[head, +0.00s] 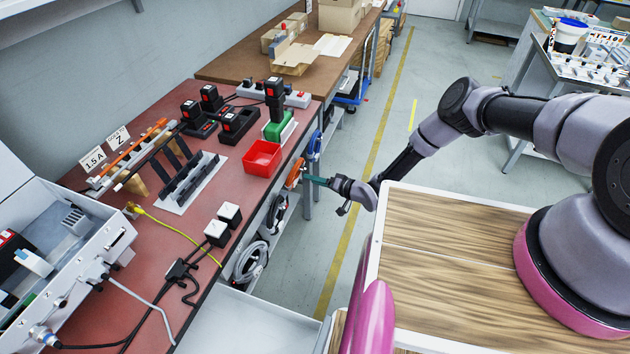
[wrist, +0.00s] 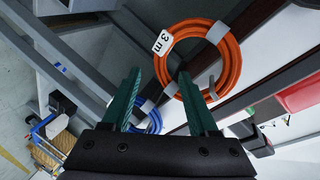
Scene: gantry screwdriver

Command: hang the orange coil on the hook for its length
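The orange coil (wrist: 236,68) is a ring of cable with grey ties and a white tag reading "3 m". In the head view the orange coil (head: 295,172) hangs at the front edge of the red workbench. My gripper (wrist: 160,74) has two green fingers spread apart, with the coil's near rim around the fingertips. I cannot tell whether they touch it. In the head view my gripper (head: 311,180) points left at the coil. A small dark piece (wrist: 212,90) shows inside the ring; I cannot tell if it is a hook. No length marks on hooks are readable.
A blue coil (head: 314,145) hangs farther along the same edge. A black coil (head: 276,214) and a grey coil (head: 248,262) hang nearer. A red bin (head: 262,158) stands on the bench above. Grey frame bars (wrist: 70,60) lie close left in the wrist view. The aisle floor is clear.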

